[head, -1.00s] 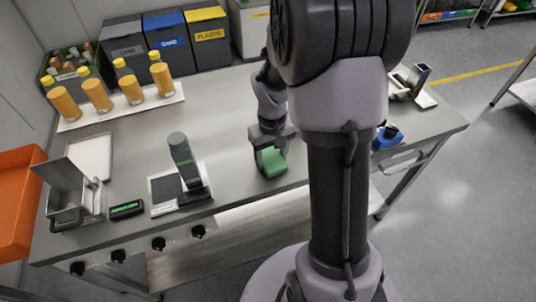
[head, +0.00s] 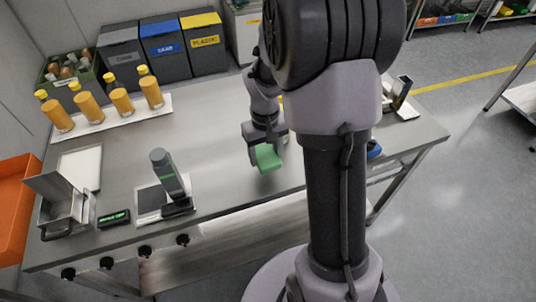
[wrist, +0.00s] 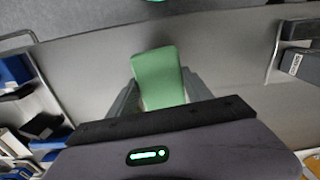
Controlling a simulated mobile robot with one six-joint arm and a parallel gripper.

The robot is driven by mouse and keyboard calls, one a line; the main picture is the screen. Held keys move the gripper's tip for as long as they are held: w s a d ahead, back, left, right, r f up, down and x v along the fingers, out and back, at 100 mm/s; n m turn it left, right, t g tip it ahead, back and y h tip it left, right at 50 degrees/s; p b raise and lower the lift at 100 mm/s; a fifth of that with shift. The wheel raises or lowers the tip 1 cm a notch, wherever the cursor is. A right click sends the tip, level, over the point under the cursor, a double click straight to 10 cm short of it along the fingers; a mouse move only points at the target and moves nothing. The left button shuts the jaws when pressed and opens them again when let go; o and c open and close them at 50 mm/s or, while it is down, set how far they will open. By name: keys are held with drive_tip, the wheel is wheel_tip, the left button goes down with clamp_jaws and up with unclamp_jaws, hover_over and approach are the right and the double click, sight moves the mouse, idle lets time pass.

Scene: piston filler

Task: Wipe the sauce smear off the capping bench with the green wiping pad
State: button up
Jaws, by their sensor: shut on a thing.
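My gripper (head: 264,146) is shut on the green wiping pad (head: 268,158) over the front middle of the steel bench (head: 215,125). In the wrist view the pad (wrist: 158,72) sits between the two fingers and points away from my gripper (wrist: 160,100). The pad looks clear of the bench top, but I cannot tell how high it is. I see no sauce smear in either view. My own arm hides part of the bench's right half in the head view.
Several orange bottles (head: 122,100) stand on a white board at the back left. A dark upright device (head: 166,172), a small display (head: 113,218) and a steel box (head: 62,205) stand along the front left. Bins (head: 164,48) stand behind. The bench middle is clear.

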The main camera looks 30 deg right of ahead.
drive_tip(key=shift+r+p, duration=0.95)
drive_tip(key=shift+r, duration=0.5)
